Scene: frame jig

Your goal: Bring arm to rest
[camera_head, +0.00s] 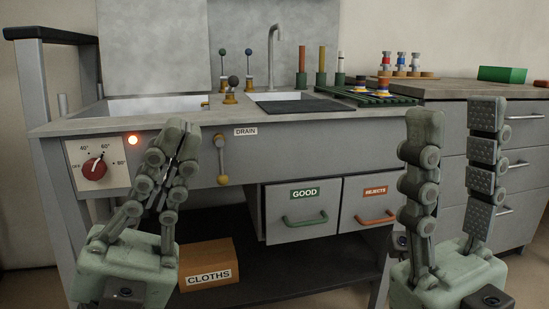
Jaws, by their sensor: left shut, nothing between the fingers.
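My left gripper (177,142) stands upright at the lower left of the head view, its fingers closed together with nothing between them. It is in front of the bench, between the red dial and the drain lever. My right gripper (458,122) stands upright at the lower right, its two fingers wide apart and empty. It is in front of the rejects drawer and the cabinet on the right. Neither gripper visibly holds anything. The arms behind the grippers are mostly out of view.
A sink bench (300,130) spans the middle, with a red dial (94,168), a drain lever (222,160), a good drawer (304,208) and a rejects drawer (366,203). A cloths box (207,263) sits on the lower shelf. A green block (502,75) lies on the right cabinet.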

